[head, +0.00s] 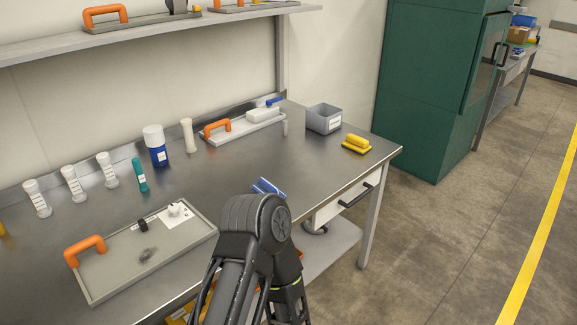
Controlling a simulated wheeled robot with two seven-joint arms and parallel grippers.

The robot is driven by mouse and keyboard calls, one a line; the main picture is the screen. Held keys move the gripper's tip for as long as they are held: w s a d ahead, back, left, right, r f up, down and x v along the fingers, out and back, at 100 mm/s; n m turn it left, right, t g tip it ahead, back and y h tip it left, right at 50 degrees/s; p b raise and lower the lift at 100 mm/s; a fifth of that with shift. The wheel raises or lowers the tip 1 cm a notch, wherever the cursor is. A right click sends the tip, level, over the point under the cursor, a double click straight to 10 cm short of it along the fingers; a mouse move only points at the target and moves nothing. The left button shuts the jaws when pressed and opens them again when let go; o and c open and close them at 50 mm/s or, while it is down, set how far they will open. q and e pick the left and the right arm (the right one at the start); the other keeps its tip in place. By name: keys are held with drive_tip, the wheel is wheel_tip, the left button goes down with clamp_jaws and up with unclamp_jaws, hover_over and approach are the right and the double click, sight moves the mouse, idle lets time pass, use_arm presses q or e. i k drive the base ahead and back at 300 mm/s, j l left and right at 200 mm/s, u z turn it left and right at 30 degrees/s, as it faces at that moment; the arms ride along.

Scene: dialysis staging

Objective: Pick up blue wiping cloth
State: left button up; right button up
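A small blue item with pale edges, probably the blue wiping cloth (267,186), lies on the steel table near its front edge. It is just beyond the top of my dark arm, which hides part of it. I cannot tell whether it is folded. The arm rises from the bottom middle and bends at a rounded joint. No gripper fingers show, so I see neither gripper nor anything held.
A grey tray (112,270) with an orange handle lies at the front left. The steel table (235,170) is bare around the blue item. A drawer (335,205) sits below.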

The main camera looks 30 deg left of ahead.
sight(262, 186)
drive_tip(key=i+l+u, duration=0.1)
drive_tip(key=i+u, duration=0.15)
drive_tip(key=i, duration=0.15)
drive_tip(key=i+l+u, duration=0.2)
drive_tip(key=i, duration=0.2)
drive_tip(key=i+l+u, duration=0.25)
drive_tip(key=i, duration=0.15)
drive_tip(key=j, duration=0.1)
